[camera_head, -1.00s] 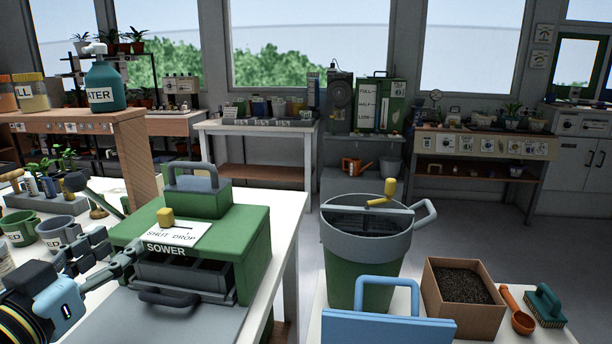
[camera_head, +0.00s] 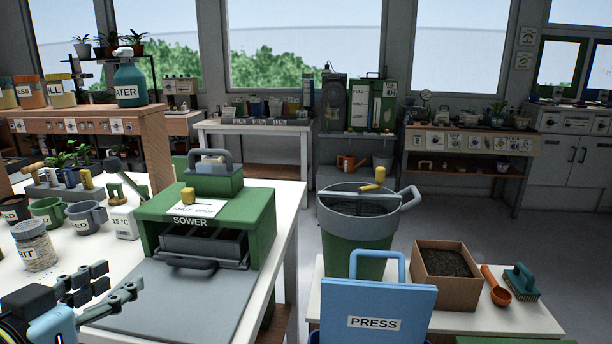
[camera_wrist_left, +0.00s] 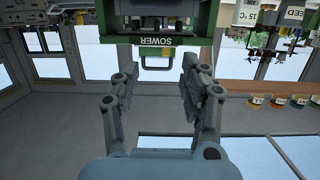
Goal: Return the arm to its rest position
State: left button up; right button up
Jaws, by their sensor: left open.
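My left gripper (camera_head: 112,288) is open and empty at the lower left of the head view, over the near part of the white table. It is in front and to the left of the green sower (camera_head: 262,222), apart from its drawer handle. In the left wrist view my left gripper (camera_wrist_left: 152,100) shows with its two fingers spread and nothing between them. The sower (camera_wrist_left: 205,35) appears upside down there, beyond the fingertips. The sower's dark drawer (camera_head: 203,243) stands partly out. My right gripper is not in view.
Cups, a grit jar (camera_head: 34,247) and a 15 °C bottle (camera_head: 122,222) stand left of the sower. On the right are a green bin (camera_head: 358,238), a blue press (camera_head: 375,300), a soil box (camera_head: 444,272), an orange scoop (camera_head: 498,287) and a brush (camera_head: 522,281). Open floor lies behind.

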pick_arm(q)
jog(key=s+f+g+y, duration=0.1)
jog(key=s+f+g, duration=0.25)
jog(key=s, duration=0.35)
jog(key=s+a+f+n+g+y, duration=0.1)
jog(key=s+f+g, duration=0.1)
jog(key=s+g, duration=0.45)
jog(key=s+f+g+y, duration=0.1)
jog(key=s+f+g, duration=0.15)
jog(key=s, duration=0.65)
notch_tip(320, 180, down, 27)
jog(key=s+a, duration=0.2)
jog(key=a, duration=0.1)
jog(key=s+f+g, duration=0.2)
jog(key=s+f, duration=1.3)
jog(key=s, duration=0.3)
jog(key=shift+s+a+f+n, duration=0.25)
jog(key=shift+a+f+n, duration=0.05)
jog(key=shift+c, duration=0.6)
